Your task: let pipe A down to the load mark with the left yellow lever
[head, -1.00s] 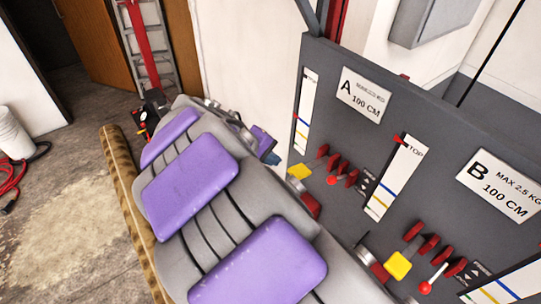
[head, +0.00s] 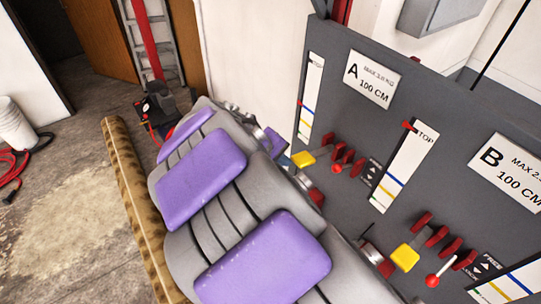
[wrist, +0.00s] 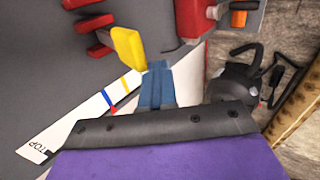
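The yellow lever of pipe A (head: 303,159) sticks out of the grey panel below sign A (head: 374,82); it is also in the wrist view (wrist: 128,45). My gripper (wrist: 157,75) shows as narrow blue fingers close together, with nothing seen between them. Its tip is close beside the lever; I cannot tell whether they touch. In the head view my arm mostly hides the gripper. The left white scale (head: 311,85) has a red pointer (head: 299,103) near its blue line, above the yellow line. A white scale also shows in the wrist view (wrist: 75,130). Pipe A is not seen.
Red levers (head: 345,155) and a red knob (head: 337,168) sit close right of the yellow lever. Another scale (head: 405,165) has its red pointer near TOP. Section B has its own yellow lever (head: 404,257). A rolled rug (head: 135,205) lies left of my arm.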

